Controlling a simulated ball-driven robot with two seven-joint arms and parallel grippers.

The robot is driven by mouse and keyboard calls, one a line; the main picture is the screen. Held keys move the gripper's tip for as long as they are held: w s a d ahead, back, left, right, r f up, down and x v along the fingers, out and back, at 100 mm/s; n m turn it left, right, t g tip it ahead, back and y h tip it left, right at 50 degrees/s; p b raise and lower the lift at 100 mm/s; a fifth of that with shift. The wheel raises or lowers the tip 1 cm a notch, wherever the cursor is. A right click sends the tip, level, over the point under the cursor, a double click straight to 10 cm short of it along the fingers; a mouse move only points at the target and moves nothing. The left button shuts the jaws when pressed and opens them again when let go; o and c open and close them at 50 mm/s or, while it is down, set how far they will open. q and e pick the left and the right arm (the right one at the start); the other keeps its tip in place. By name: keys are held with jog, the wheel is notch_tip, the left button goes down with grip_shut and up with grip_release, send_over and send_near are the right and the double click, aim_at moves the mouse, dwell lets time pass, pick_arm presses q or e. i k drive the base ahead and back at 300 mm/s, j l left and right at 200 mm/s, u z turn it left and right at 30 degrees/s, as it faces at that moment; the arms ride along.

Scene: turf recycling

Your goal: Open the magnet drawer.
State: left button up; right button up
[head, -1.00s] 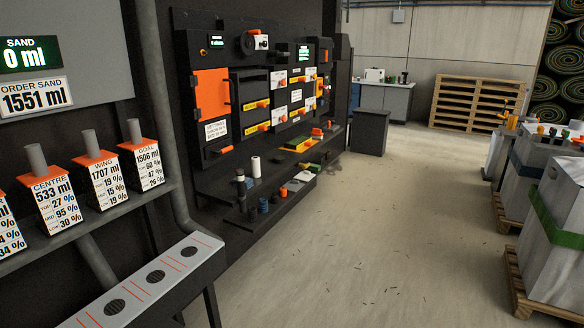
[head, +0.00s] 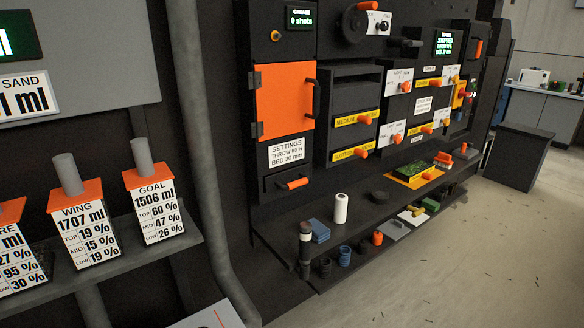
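No label that I can read says magnet, so I cannot tell for sure which front is the magnet drawer. A small black drawer front (head: 270,186) with an orange handle (head: 293,184) sits low on the machine, below the settings label, and looks shut. Other orange handles sit beside yellow labels (head: 352,120) to its right; a second yellow label (head: 350,155) is lower. Neither of my grippers is in view.
An orange door (head: 284,102) with a black handle is above the drawer. A dark shelf (head: 285,225) below holds a white cylinder (head: 341,208), blue pads (head: 319,231) and a yellow tray (head: 398,178). A grey pipe (head: 203,150) stands left.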

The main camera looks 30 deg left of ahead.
aim_at(287, 180)
jog(key=i+l+u, duration=0.1)
jog(key=i+u, duration=0.3)
jog(key=i+l+u, duration=0.7)
jog(key=i+u, duration=0.15)
jog(key=i+l+u, duration=0.55)
jog(key=l+u, duration=0.25)
jog(key=l, duration=0.25)
